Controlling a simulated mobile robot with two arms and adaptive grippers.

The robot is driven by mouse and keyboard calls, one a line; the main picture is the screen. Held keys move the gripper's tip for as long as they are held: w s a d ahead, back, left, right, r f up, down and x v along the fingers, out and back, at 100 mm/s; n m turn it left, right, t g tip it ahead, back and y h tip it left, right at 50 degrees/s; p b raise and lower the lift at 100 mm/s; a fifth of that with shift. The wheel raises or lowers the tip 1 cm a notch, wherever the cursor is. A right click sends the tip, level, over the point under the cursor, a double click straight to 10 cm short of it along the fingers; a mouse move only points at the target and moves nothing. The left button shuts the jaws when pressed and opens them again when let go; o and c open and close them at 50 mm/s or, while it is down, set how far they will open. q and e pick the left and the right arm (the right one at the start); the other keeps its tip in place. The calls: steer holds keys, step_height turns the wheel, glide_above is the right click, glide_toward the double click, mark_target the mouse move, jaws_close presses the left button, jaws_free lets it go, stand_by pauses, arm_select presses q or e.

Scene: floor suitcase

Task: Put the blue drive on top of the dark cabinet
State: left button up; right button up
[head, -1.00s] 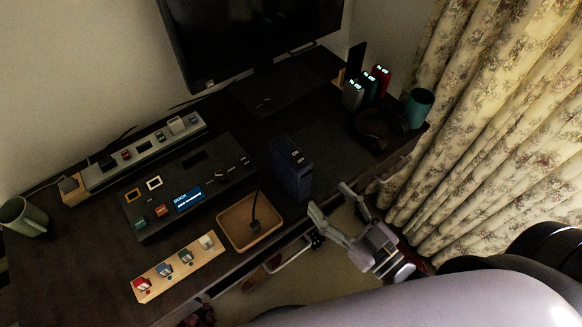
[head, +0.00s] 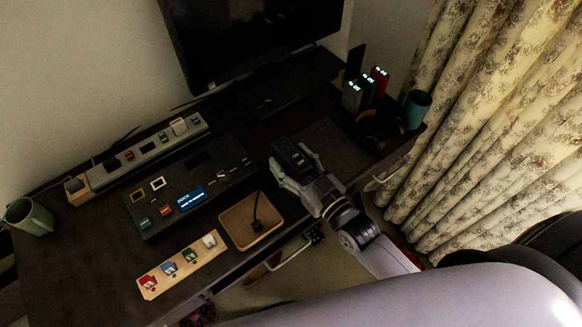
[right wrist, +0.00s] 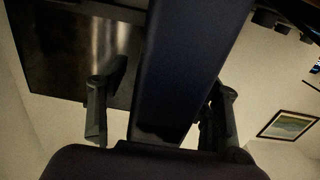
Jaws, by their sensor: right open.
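The blue drive (head: 290,154) stands upright on the dark desk in the middle of the head view. My right gripper (head: 295,168) is open around it, one finger on each side. In the right wrist view the drive (right wrist: 185,65) fills the space between the two fingers of my right gripper (right wrist: 160,104). A gap shows beside the left finger; contact on the right side is unclear. The gripper hides the drive's lower part in the head view. I cannot pick out a dark cabinet for certain. My left gripper is not in view.
A wooden tray (head: 224,228) with a cable plug is left of my gripper. A dark dock panel (head: 214,158) and a switch strip (head: 155,152) lie further left. Several coloured drives (head: 367,92) and a teal cup (head: 416,108) stand at the right, near the curtain.

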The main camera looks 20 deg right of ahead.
steer(key=shift+w+a, duration=0.1)
steer(key=shift+w, duration=0.1)
steer(key=shift+c, duration=0.5)
jaws_close()
steer(key=shift+r, duration=0.1)
